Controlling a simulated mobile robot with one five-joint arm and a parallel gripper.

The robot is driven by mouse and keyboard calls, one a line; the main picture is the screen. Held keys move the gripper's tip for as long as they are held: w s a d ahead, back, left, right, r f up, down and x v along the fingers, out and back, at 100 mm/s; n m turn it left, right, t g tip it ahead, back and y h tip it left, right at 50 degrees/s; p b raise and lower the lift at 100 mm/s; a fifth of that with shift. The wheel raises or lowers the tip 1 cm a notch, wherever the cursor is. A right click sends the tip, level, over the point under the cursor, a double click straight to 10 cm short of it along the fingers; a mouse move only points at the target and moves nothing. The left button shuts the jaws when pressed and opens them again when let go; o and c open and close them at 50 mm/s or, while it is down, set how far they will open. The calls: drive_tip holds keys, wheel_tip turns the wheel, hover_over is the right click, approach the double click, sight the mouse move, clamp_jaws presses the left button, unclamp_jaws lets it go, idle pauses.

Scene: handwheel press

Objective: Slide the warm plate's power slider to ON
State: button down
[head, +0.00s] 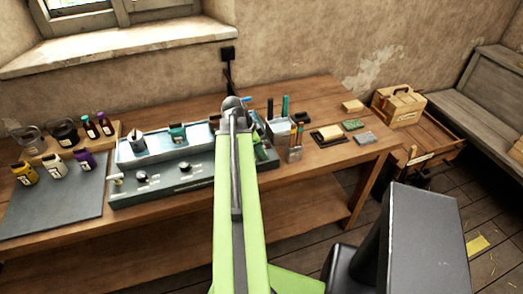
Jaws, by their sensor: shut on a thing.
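The warm plate (160,187) is a long grey unit on the wooden table, with a pale top and a front panel. Its panel carries a small pale part (116,180) at the left end and dark round knobs (183,166). I cannot make out the power slider; the part of the panel behind my arm is hidden. My green arm reaches forward across the unit's right part. My gripper's jaws are hidden beyond the arm's dark end, so I cannot see what they touch.
A jar (137,142) and a teal bottle (177,134) stand on the warm plate. Several small bottles and a dark mat (55,205) lie to the left. A pen holder (279,127), blocks and sponges occupy the right. The table's front strip is clear.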

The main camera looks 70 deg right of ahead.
drive_tip(key=w+d, duration=0.3)
drive_tip(key=d, duration=0.1)
drive_tip(key=shift+w+d, duration=0.25)
drive_tip(key=shift+w, duration=0.1)
drive_tip(key=c, duration=1.1)
unclamp_jaws()
drive_tip(key=shift+a+r, duration=0.1)
drive_tip(key=shift+r, duration=0.05)
drive_tip(key=p+v, duration=1.6)
drive_tip(key=v, duration=0.1)
drive_tip(key=shift+a, duration=0.1)
